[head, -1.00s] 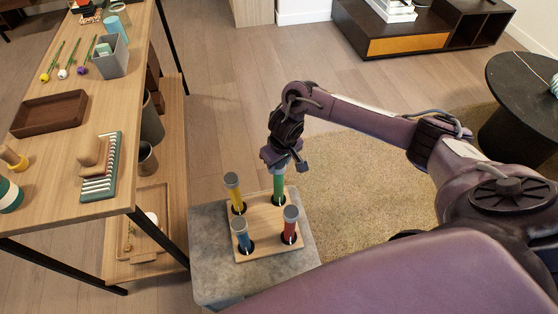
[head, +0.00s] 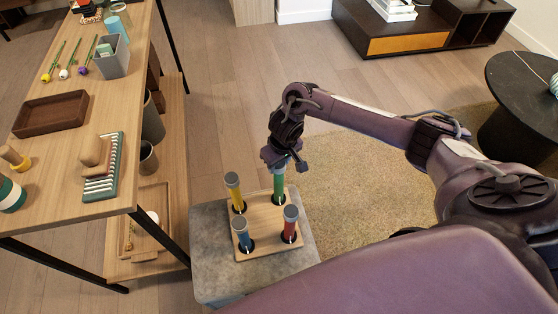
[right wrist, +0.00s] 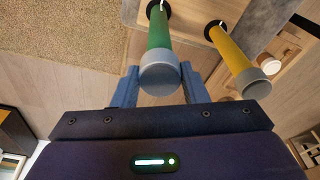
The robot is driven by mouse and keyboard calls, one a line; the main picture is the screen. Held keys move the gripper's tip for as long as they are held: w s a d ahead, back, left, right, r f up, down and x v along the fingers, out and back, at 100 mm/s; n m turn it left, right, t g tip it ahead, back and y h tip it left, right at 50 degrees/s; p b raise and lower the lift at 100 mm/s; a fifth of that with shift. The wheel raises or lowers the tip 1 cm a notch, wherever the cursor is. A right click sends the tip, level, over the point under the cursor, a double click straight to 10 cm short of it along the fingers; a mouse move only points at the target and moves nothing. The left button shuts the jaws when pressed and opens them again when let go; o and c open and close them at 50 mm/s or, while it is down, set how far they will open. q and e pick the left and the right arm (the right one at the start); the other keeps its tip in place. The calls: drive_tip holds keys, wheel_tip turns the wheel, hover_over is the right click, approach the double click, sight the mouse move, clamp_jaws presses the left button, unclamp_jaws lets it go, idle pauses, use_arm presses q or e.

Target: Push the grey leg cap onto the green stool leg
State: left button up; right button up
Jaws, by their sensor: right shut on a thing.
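The green stool leg (head: 279,186) stands upright in the back right hole of a square wooden seat board (head: 264,216). The grey leg cap (right wrist: 160,74) is at the leg's free end, in line with the green leg (right wrist: 159,28) in the right wrist view. How far the cap sits over the leg cannot be told. My right gripper (head: 281,165) is above the green leg, its two fingers (right wrist: 160,86) on either side of the cap and shut on it. My left gripper is not in view.
Yellow (head: 236,196), blue (head: 242,235) and red (head: 290,225) legs with grey ends stand close by on the board. The board lies on a grey block (head: 210,255). A wooden table (head: 65,140) with several items stands at the left. Open floor and a rug (head: 350,190) lie beyond.

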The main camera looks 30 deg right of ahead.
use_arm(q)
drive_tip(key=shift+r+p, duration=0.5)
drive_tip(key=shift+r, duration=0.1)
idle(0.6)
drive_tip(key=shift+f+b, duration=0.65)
use_arm(e)
drive_tip(key=shift+f, duration=1.35)
idle(0.5)
drive_tip(key=o, duration=1)
drive_tip(key=shift+r, duration=0.55)
drive_tip(key=r, duration=0.2)
drive_tip(key=r+p, duration=0.1)
drive_tip(key=r, duration=0.1)
drive_tip(key=s+r+p, duration=0.1)
drive_tip(key=r, duration=0.1)
drive_tip(key=shift+s+d+r, duration=0.1)
drive_tip(key=shift+r, duration=0.2)
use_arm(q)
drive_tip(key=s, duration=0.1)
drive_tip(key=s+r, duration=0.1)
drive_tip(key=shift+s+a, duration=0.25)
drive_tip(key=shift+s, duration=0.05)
